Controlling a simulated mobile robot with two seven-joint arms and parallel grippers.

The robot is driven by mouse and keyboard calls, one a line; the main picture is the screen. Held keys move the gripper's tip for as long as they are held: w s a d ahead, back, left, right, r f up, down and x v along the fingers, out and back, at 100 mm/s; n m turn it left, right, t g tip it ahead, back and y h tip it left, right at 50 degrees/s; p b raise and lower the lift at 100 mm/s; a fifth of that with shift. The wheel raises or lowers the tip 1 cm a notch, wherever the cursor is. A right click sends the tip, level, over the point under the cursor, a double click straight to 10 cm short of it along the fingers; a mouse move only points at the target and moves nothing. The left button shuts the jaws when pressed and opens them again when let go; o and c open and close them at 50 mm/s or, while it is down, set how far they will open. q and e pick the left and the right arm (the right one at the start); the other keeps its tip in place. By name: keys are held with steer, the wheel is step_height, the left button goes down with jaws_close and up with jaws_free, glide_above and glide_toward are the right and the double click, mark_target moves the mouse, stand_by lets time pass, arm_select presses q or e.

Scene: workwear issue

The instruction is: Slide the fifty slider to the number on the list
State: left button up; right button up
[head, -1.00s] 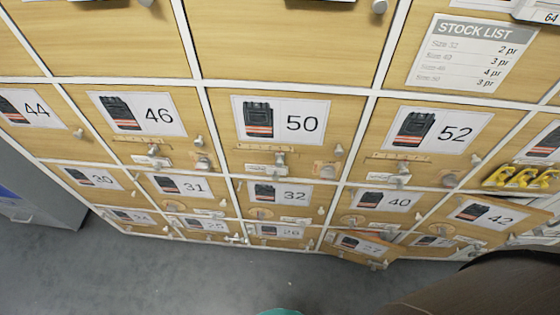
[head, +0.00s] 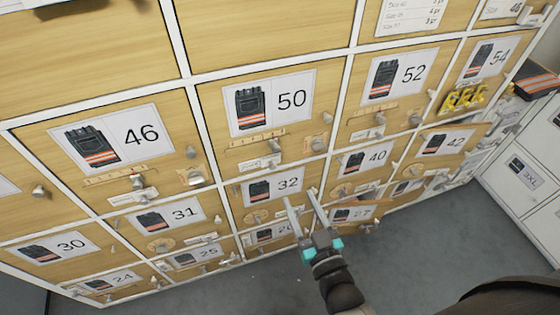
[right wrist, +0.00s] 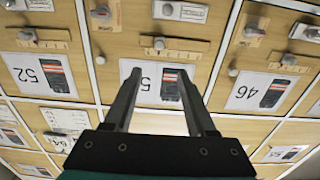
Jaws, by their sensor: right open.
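The locker door marked 50 (head: 290,98) is in the middle of the head view. Its slider knob (head: 274,146) stands on a wooden scale strip (head: 250,137) under the label. In the right wrist view the picture is upside down, and the 50 slider knob (right wrist: 158,43) sits near the strip's left end. The stock list (head: 412,14) is cut off at the top edge, and its figures are hard to read. My right gripper (head: 299,195) is open and empty, in front of the row below, lower right of the 50 slider. My left gripper is out of view.
Neighbouring doors 46 (head: 142,132) and 52 (head: 412,74) carry similar sliders and knobs. Door 42 (head: 452,142) seems ajar at the right. Yellow items (head: 463,98) hang near 54. Grey floor (head: 420,240) is clear in front.

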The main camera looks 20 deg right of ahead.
mark_target(277, 150)
steer(key=w+b, duration=0.2)
steer(key=w, duration=1.3)
steer(key=shift+w+a, duration=0.1)
steer(key=shift+a, duration=0.1)
steer(key=shift+c, duration=0.3)
jaws_close()
stand_by(0.6)
